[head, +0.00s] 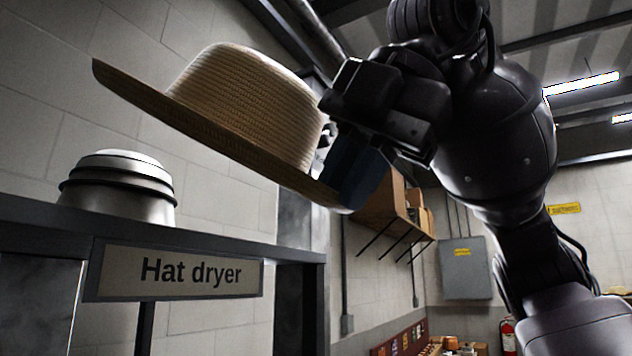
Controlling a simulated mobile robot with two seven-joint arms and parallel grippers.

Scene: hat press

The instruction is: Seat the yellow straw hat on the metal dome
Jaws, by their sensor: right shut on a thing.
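The straw hat (240,102), tan-yellow with a wide brim, is in the air in the head view, tilted with its brim sloping down to the right. My right gripper (335,135) is shut on the hat at the right side of its crown and brim; the fingertips are partly hidden. The metal dome (118,190), silver with dark bands, stands on the hat dryer at the lower left. The hat is above and to the right of the dome in the picture, apart from it. My left gripper is not in view.
The dryer's dark frame (200,238) bears a "Hat dryer" sign (180,272) on its front. A wall shelf with boxes (385,212), a grey electrical box (466,268) and a fire extinguisher (508,335) are farther back.

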